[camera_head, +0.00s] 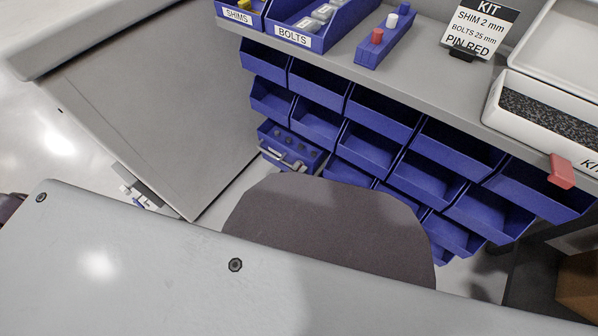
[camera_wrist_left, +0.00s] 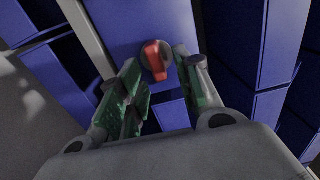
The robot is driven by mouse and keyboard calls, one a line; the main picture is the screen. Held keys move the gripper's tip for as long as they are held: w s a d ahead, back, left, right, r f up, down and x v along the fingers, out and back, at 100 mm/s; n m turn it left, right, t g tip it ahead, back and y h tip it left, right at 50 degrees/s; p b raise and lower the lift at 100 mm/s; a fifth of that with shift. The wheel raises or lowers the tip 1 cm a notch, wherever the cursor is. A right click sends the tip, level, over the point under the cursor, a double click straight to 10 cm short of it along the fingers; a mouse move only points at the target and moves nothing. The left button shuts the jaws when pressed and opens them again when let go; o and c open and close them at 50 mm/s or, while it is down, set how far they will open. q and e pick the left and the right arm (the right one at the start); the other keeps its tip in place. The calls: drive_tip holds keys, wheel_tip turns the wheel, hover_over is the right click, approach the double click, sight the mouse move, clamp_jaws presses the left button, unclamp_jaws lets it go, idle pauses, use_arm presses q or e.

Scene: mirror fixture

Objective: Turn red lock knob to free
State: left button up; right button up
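The red lock knob (camera_wrist_left: 154,62) shows in the left wrist view on a blue panel (camera_wrist_left: 128,22). It has a red grip bar on a dark round base, and the bar runs nearly up and down in the picture with a slight tilt. My left gripper (camera_wrist_left: 160,68) is open, with its green-padded fingers on either side of the knob. I see no object held between them, and I cannot tell whether either finger touches the knob. The knob and my left gripper are not visible in the head view. My right gripper is in neither view.
In the head view, blue bins (camera_head: 383,152) hang in rows below a grey shelf (camera_head: 440,92). The shelf bears the BOLTS bin (camera_head: 293,37), a kit sign (camera_head: 480,27) and a white case (camera_head: 525,118). A red clip (camera_head: 561,171) is at the shelf's front edge. Blue walls flank my left gripper.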

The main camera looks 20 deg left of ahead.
use_arm(q)
drive_tip(key=v, duration=1.1)
drive_tip(key=shift+s, duration=0.2)
idle(0.4)
